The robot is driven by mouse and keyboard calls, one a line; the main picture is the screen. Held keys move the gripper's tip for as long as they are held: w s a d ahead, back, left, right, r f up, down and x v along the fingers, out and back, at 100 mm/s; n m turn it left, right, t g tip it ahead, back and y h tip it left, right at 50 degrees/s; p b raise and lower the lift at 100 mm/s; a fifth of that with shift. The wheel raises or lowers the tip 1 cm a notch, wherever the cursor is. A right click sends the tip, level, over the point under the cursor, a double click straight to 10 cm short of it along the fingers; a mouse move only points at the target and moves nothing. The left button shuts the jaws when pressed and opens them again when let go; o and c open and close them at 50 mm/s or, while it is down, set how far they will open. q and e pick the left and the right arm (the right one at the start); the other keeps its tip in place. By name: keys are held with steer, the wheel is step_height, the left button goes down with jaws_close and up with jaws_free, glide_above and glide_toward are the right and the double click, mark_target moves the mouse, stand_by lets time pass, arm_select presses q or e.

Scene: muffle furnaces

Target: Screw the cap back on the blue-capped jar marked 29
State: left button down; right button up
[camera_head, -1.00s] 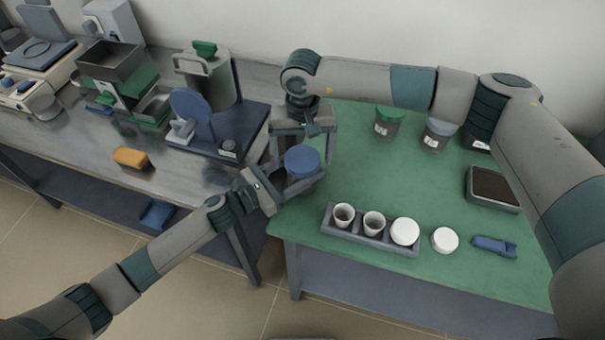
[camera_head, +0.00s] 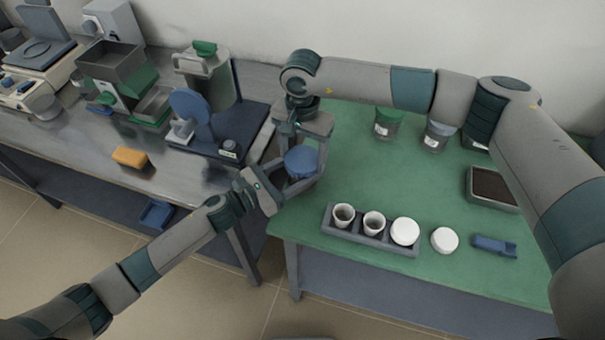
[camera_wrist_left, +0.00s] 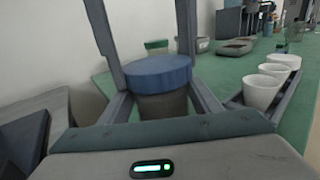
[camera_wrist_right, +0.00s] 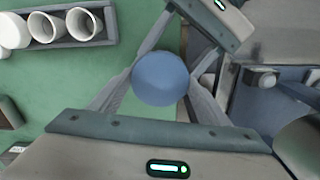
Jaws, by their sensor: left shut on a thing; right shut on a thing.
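The jar with the blue cap (camera_head: 301,163) is at the left edge of the green table, and its marking cannot be read. In the left wrist view the blue cap (camera_wrist_left: 158,73) sits on the jar's grey body (camera_wrist_left: 162,105). My left gripper (camera_head: 290,185) is shut on the jar body from the front left. My right gripper (camera_head: 305,150) comes from above and behind, its fingers shut on the cap. The right wrist view shows the cap (camera_wrist_right: 160,79) from above between the fingers, hiding the jar body below.
A grey rack (camera_head: 336,228) with white crucibles stands in front, with a white lid (camera_head: 445,240) and a blue item (camera_head: 494,245) beside it. A green-capped jar (camera_head: 388,122), a grey-capped jar (camera_head: 438,134) and a dark-filled tray (camera_head: 493,188) are behind. The table's middle is clear.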

stand_by(0.3)
steer(key=o, duration=1.2)
steer(key=shift+r, duration=2.25)
